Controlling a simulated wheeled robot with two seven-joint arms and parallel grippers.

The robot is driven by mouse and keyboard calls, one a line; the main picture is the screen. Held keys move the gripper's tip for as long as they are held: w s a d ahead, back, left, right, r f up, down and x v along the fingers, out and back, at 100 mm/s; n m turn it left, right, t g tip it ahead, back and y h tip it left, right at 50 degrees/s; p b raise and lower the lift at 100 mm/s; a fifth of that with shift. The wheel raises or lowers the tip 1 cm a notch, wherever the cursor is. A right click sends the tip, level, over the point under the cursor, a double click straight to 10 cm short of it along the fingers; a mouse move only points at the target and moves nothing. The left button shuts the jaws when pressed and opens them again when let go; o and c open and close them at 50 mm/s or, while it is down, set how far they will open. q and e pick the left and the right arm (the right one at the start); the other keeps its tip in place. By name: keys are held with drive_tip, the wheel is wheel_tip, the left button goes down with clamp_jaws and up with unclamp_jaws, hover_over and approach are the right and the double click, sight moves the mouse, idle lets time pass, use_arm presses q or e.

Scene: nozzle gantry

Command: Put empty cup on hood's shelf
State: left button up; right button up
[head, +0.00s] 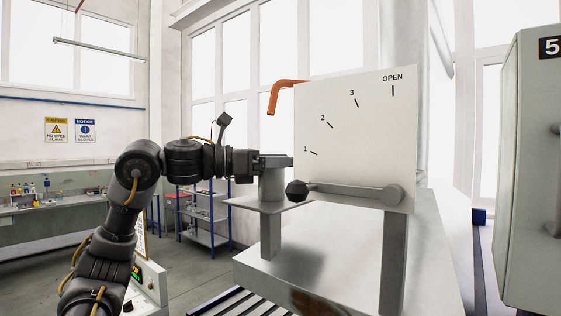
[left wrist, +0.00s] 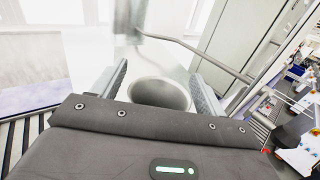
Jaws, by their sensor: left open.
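A grey cup (head: 271,185) stands upright on a small plate (head: 262,207) under the orange nozzle (head: 285,88). The white dial panel (head: 345,130) hides part of the cup area at right. I cannot identify the hood's shelf. My right gripper is not in view.
A lever (head: 350,192) with a dark knob lies across the panel, pointing left. A grey post (head: 392,265) stands below it on the pale machine base (head: 340,245). A blue-framed rack (head: 205,215) stands behind. A grey cabinet (head: 528,170) marked 5 is at right.

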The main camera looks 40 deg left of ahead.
use_arm(q)
drive_tip(key=b+v, duration=0.3)
drive_tip(key=v, duration=0.7)
drive_tip(key=shift+s+a+r, duration=0.1)
drive_tip(key=shift+s+a, duration=0.1)
drive_tip(key=shift+s, duration=0.05)
drive_tip(key=shift+s+a, duration=0.4)
drive_tip(key=shift+s, duration=0.2)
